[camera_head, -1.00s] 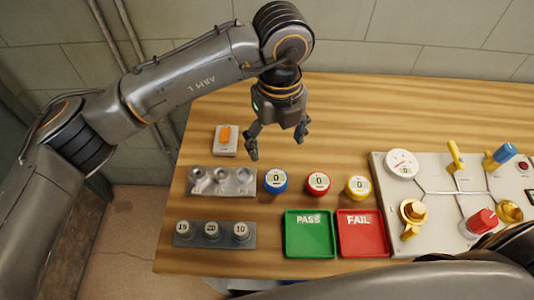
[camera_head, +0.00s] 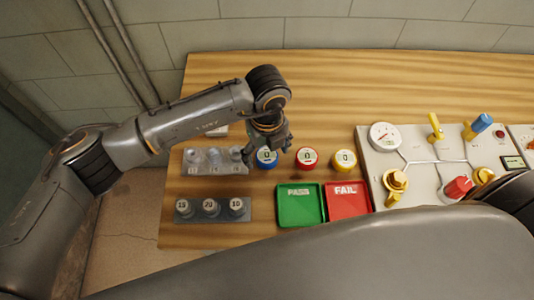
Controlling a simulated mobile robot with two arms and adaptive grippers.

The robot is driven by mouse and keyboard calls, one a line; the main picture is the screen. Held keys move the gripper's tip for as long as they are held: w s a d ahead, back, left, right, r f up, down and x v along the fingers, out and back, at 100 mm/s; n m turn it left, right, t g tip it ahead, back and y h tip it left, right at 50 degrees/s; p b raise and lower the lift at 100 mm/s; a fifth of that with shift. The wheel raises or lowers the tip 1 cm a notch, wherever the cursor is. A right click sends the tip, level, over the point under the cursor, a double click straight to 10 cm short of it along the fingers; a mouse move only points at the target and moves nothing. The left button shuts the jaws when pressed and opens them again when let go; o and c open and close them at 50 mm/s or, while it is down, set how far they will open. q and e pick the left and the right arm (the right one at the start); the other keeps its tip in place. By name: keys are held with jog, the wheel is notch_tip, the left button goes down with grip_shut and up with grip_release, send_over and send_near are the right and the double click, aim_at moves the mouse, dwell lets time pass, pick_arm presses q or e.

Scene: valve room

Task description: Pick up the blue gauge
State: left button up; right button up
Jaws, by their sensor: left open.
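The blue gauge (camera_head: 267,159) is a small round gauge with a white face, standing on the wooden table (camera_head: 330,85). It is the leftmost of a row, beside a red gauge (camera_head: 307,158) and a yellow gauge (camera_head: 344,160). My left gripper (camera_head: 266,154) is open, pointing down right at the blue gauge, with a finger on either side of it in the picture. The gripper hides the gauge's upper part. I cannot tell whether the fingers touch it. My right gripper is not in view; only a dark part of my arm shows at the right.
A grey block with sockets (camera_head: 214,169) is left of the blue gauge. A rack of numbered weights (camera_head: 210,218) is in front of it. A green PASS tray (camera_head: 300,213) and a red FAIL tray (camera_head: 347,209) lie nearer. A valve panel (camera_head: 428,180) is at the right.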

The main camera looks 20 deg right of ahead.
pick_arm(q)
jog(key=shift+f, duration=0.8)
jog(key=shift+r, duration=0.1)
jog(key=c, duration=1.4)
jog(key=shift+c, duration=0.2)
